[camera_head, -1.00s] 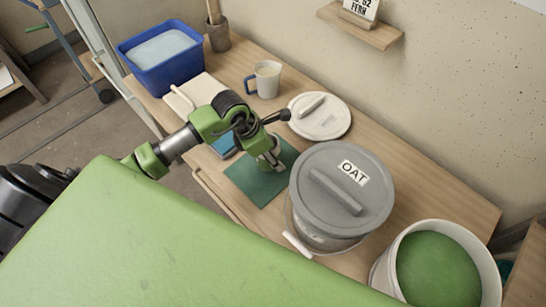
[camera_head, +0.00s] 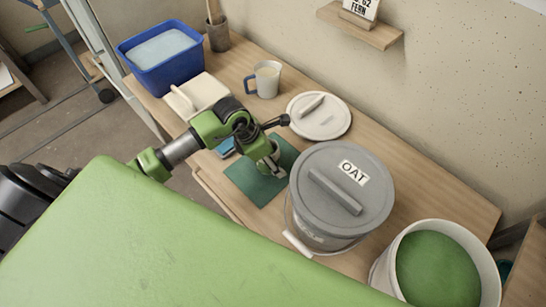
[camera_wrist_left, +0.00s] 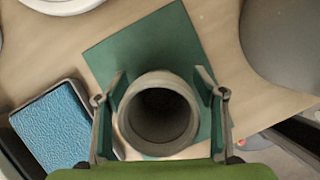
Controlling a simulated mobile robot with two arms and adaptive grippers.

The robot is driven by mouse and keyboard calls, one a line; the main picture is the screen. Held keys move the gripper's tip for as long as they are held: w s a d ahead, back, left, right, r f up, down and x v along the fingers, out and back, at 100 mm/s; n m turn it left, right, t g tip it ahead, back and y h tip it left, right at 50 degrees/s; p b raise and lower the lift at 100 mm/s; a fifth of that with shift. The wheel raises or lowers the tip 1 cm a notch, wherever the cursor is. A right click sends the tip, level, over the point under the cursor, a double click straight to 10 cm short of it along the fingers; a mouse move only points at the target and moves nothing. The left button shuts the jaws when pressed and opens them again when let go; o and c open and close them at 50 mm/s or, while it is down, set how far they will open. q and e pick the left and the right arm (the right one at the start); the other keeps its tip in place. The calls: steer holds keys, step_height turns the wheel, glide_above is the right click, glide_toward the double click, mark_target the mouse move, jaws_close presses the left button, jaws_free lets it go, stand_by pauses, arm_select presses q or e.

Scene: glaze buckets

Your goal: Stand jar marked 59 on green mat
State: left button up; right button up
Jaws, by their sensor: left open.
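The green mat (camera_head: 245,182) lies on the wooden table, left of the bucket lidded in grey; it also shows in the left wrist view (camera_wrist_left: 125,48). A grey-beige jar (camera_wrist_left: 158,112) with an open, dark mouth is upright between the fingers of my left gripper (camera_wrist_left: 163,95), over the mat. The fingers are open, one on each side of the jar. Any mark on the jar is hidden from these views. In the head view my left gripper (camera_head: 268,162) largely covers the jar. My right gripper is out of view.
The bucket labelled OAT (camera_head: 310,215) stands close right of the mat. A blue tub (camera_head: 165,75), cream tray (camera_head: 205,90), mug (camera_head: 266,78) and loose lid (camera_head: 318,120) stand behind. A blue sponge-like pad (camera_wrist_left: 50,130) lies left of the jar. A green-filled bucket (camera_head: 438,268) is front right.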

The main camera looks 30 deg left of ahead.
arm_select(q)
steer(key=v, duration=1.2)
steer(key=shift+f, duration=0.1)
